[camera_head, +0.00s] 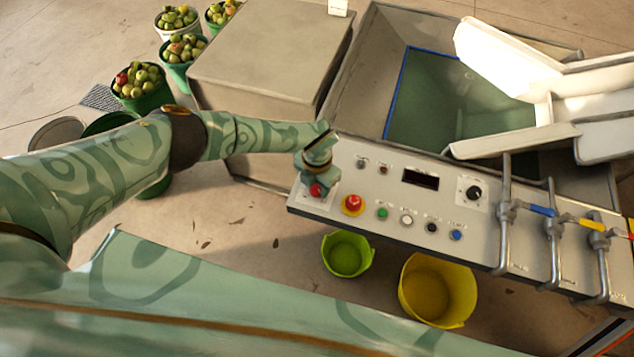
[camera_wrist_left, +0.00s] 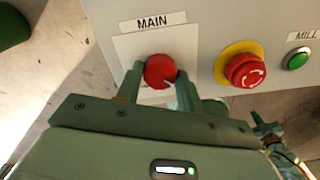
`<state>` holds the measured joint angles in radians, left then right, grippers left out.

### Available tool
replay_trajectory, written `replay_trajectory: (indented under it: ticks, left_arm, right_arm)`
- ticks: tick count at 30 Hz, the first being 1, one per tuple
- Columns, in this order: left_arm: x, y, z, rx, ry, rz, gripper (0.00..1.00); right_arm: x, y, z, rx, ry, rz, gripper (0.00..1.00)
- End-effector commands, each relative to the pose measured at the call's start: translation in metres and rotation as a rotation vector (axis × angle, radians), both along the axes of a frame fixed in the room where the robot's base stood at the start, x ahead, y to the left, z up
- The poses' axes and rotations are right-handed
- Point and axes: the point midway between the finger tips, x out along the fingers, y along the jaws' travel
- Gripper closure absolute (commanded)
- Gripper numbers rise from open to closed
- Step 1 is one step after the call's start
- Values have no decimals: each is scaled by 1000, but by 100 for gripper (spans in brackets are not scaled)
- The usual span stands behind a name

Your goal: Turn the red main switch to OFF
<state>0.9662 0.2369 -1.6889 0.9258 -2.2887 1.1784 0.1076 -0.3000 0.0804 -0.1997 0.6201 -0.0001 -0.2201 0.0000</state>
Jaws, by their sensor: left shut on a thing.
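The red main switch (camera_wrist_left: 160,72) is a round red knob on a white plate under the label MAIN, at the left end of the control panel (camera_head: 375,205). It also shows in the head view (camera_head: 317,190), partly covered by my gripper. My left gripper (camera_wrist_left: 158,85) is shut on the knob, one finger on each side of it. A pale mark shows near the knob's lower right edge. The ON and OFF positions cannot be read.
A red emergency stop (camera_head: 353,203) on a yellow ring sits just right of the main switch. Several small buttons, a dark display (camera_head: 421,179) and a black dial (camera_head: 474,192) follow. A green bucket (camera_head: 346,254) and a yellow bucket (camera_head: 437,290) stand below the panel.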

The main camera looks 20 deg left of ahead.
Motion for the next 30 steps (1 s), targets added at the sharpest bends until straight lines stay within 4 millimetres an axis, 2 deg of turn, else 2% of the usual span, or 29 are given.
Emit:
replay_trajectory:
  ticks: [10, 11, 12, 13, 23, 26, 30]
  left_arm:
    - [1, 0, 1, -1, -2, 4, 85]
    - [1, 0, 1, -1, -2, 4, 57]
    - [1, 0, 1, -1, -2, 4, 46]
    - [1, 0, 1, -1, -2, 3, 41]
    - [1, 0, 4, 0, -1, 2, 41]
    - [2, 0, 18, -1, -4, 1, 41]
    - [2, 1, 52, -1, -6, 0, 41]
  right_arm:
    - [0, 0, 0, 0, 0, 0, 100]
    - [0, 0, 0, 0, 0, 0, 100]
    - [0, 0, 0, 0, 0, 0, 100]
    - [0, 0, 0, 0, 0, 0, 100]
    - [0, 0, 2, 0, -1, 0, 100]
    - [1, 0, 8, 0, -3, 0, 100]
    - [3, 0, 22, -1, -8, 1, 100]
